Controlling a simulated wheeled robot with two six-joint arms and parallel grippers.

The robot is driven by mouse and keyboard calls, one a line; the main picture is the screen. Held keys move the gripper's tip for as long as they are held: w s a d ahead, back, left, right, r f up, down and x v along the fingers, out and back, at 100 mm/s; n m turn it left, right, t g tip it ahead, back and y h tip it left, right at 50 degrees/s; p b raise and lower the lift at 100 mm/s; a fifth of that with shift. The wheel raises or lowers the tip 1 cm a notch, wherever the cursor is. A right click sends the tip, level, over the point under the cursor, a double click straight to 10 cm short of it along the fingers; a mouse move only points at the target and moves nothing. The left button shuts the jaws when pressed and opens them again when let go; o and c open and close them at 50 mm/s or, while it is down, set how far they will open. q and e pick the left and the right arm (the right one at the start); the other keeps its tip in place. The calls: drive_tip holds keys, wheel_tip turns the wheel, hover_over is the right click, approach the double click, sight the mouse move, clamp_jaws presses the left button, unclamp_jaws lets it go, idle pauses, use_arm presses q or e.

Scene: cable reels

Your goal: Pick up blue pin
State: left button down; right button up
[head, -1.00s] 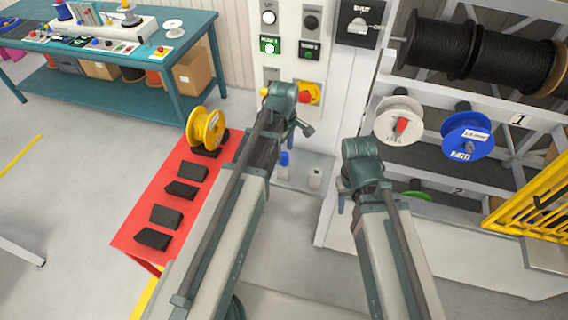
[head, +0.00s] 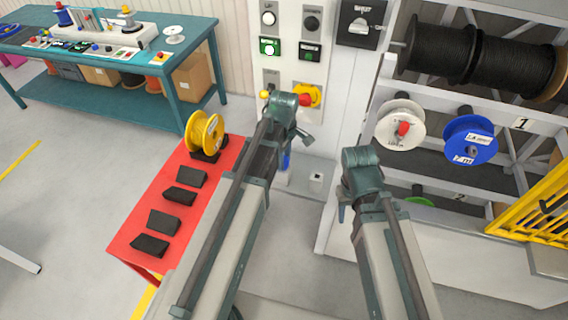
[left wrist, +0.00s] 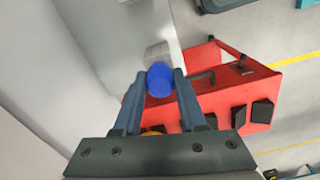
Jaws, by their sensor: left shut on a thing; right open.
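The blue pin (head: 286,160) is a short upright cylinder over the pale ledge at the foot of the control cabinet, partly hidden by my left arm in the head view. In the left wrist view the blue pin (left wrist: 160,80) sits between the two fingertips of my left gripper (left wrist: 161,90), which is shut on it. In the head view the left gripper (head: 302,140) points down, its fingers mostly hidden. My right gripper (head: 342,203) is open, empty and pointing down in front of the reel rack.
A pale grey block (left wrist: 157,52) stands just beyond the pin. The red bench (head: 140,222) with black blocks and a yellow reel (head: 204,130) is to the left. The cabinet (head: 295,22) stands behind; the rack (head: 510,180) with white and blue reels is right.

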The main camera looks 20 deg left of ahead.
use_arm(q)
wheel_tip(320, 180, up, 10)
drive_tip(key=p, duration=1)
idle(0.8)
